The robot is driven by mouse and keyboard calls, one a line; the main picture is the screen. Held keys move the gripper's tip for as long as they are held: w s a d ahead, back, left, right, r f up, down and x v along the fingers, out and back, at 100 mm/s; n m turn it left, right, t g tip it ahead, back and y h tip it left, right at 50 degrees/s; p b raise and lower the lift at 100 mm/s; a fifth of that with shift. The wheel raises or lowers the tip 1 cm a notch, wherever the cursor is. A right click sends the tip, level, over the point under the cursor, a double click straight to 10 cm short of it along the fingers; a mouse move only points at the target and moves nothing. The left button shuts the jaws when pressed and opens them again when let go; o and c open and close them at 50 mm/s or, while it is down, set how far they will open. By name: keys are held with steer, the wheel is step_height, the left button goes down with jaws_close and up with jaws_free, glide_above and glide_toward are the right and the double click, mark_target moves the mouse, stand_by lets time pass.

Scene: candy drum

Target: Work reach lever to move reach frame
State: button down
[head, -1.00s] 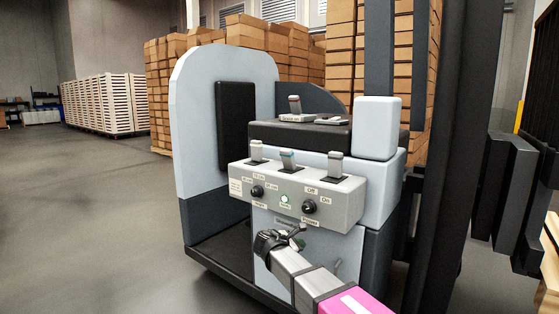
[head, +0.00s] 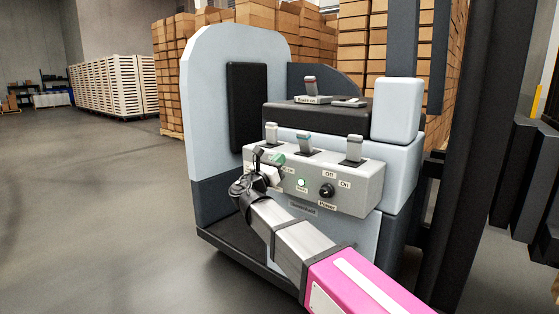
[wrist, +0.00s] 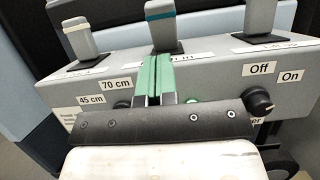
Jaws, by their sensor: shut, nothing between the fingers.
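The middle lever (head: 304,143) with a teal band stands upright in a slot on top of the grey control box (head: 350,195); a partly hidden label ending in "in" is beside it in the wrist view, so it looks like the reach lever (wrist: 160,28). My gripper (head: 277,159) is at the front of the box, below and left of that lever. In the wrist view its green fingers (wrist: 153,76) are pressed together and point at the lever's base. Contact with the lever cannot be told. The reach frame is not clearly identifiable.
A left lever (wrist: 90,38) and a right lever (wrist: 260,20) flank the middle one. The power knob (head: 327,191) and a lit green lamp (head: 301,183) are on the front face. A dark mast (head: 470,150) stands at right. Stacked boxes (head: 345,60) are behind; floor at left is open.

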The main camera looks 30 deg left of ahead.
mark_target(301, 136)
steer(key=x, duration=1.1)
steer(key=shift+w, duration=0.1)
steer(key=shift+w+d+r+g, duration=0.2)
steer(key=shift+w+r+g, duration=0.65)
steer(key=shift+g, duration=0.45)
steer(key=shift+w+d+r, duration=0.1)
steer(key=shift+w+r, duration=0.1)
steer(key=shift+w, duration=0.5)
